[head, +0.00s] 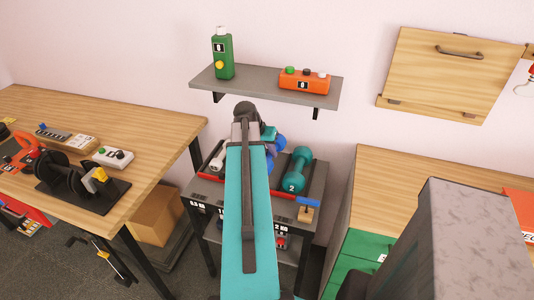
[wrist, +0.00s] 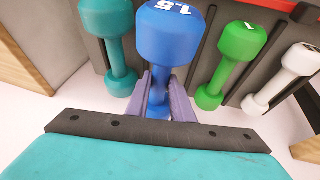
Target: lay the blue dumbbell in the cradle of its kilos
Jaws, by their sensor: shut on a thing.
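The blue dumbbell (wrist: 172,38), marked 1.5, stands between the two fingers of my gripper (wrist: 164,100) in the wrist view. The fingers are shut on its handle. Its near head shows larger than its neighbours. I cannot tell whether it touches the rack (head: 315,185). In the head view my arm hides most of it; a blue part (head: 279,142) shows beside the arm. In the wrist view a teal dumbbell (wrist: 118,45) lies to its left, and a green one (wrist: 238,45) and a white one (wrist: 290,75) to its right. Dark dividers separate them. The cradle beneath it is hidden.
A shelf (head: 320,92) above the rack holds a green bottle (head: 223,55) and an orange box (head: 304,80). A cluttered wooden table (head: 130,120) stands left, a wooden counter (head: 420,185) right.

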